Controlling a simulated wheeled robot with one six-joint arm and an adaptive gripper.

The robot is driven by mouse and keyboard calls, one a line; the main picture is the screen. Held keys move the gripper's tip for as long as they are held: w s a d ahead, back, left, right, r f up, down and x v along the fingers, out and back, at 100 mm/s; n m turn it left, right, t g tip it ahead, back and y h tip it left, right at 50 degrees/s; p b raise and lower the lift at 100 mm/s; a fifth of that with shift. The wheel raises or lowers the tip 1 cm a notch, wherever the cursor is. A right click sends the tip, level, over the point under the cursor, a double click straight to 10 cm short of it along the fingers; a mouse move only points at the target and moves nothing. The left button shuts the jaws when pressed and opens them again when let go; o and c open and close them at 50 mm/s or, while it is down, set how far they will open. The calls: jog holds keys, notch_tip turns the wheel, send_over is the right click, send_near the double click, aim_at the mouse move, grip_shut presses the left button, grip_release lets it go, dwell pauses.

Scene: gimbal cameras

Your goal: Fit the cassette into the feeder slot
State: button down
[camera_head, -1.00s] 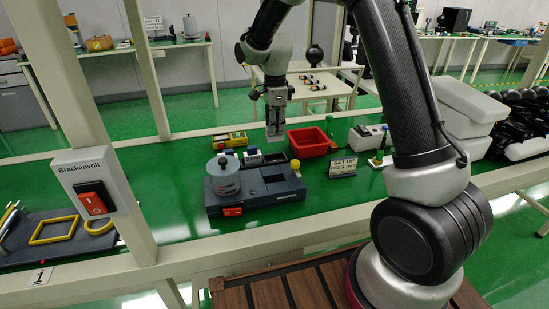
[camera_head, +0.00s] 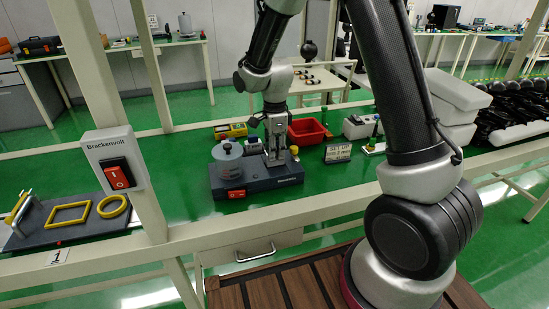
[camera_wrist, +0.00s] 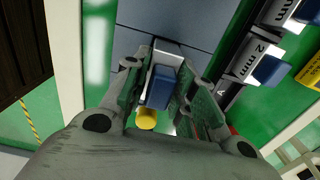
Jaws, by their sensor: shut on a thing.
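The feeder (camera_head: 275,181) is a dark blue-grey box on the green table, with a grey cylinder (camera_head: 226,163) on its left and a red switch at its front. My gripper (camera_head: 273,161) points down over the right part of the feeder and covers the slot in the head view. In the wrist view, my gripper (camera_wrist: 160,90) is shut on the cassette (camera_wrist: 161,88), a blue and white block. The feeder's grey top (camera_wrist: 135,35) lies just beyond the cassette. I cannot tell whether the cassette is inside the slot or above it.
Other cassettes with blue ends (camera_wrist: 267,69), one labelled 2 mm, stand to the right in the wrist view. A yellow knob (camera_head: 294,150) is close to my gripper.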

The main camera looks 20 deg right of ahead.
aim_at(276, 165)
notch_tip(276, 165, down, 3)
jog(key=shift+r, duration=0.1)
jog(key=shift+s+f, duration=0.1)
jog(key=shift+f, duration=0.15)
jog(key=shift+s+f, duration=0.2)
jog(key=shift+f, duration=0.1)
jog(key=c, duration=1.3)
grip_release()
jog(key=shift+o, duration=0.7)
jog(key=shift+w+f, duration=0.15)
jog(key=shift+f, duration=0.05)
jog(key=shift+r, duration=0.1)
